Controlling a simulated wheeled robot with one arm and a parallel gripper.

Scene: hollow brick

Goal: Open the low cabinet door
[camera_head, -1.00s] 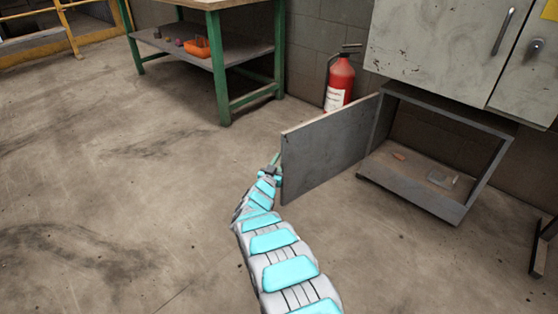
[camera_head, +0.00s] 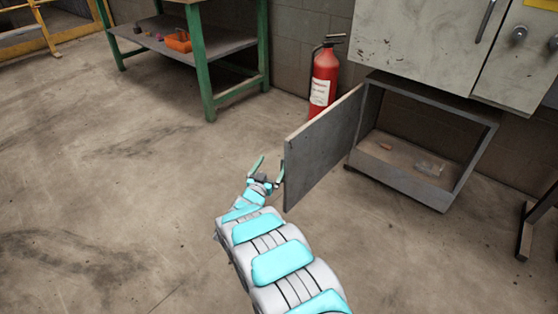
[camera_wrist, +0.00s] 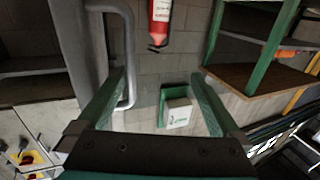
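The low cabinet (camera_head: 415,187) has its interior exposed. Its grey door (camera_head: 325,150) stands wide open, swung out to the front left. The face toward me in the head view is bare. My gripper (camera_head: 268,170) is at the door's free edge, on its left side. It is open and empty; both fingers show in the wrist view (camera_wrist: 158,95). There a grey bar handle (camera_wrist: 129,50) stands off the door panel (camera_wrist: 68,50), close to the left fingertip. Whether they touch I cannot tell. The handle is hidden in the head view.
A red fire extinguisher (camera_head: 323,78) stands by the wall behind the door. A green-legged workbench (camera_head: 262,45) is at the back left. A wall cabinet (camera_head: 420,40) hangs above the low one. A dark stand leg (camera_head: 530,222) is at the right. The left floor is clear.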

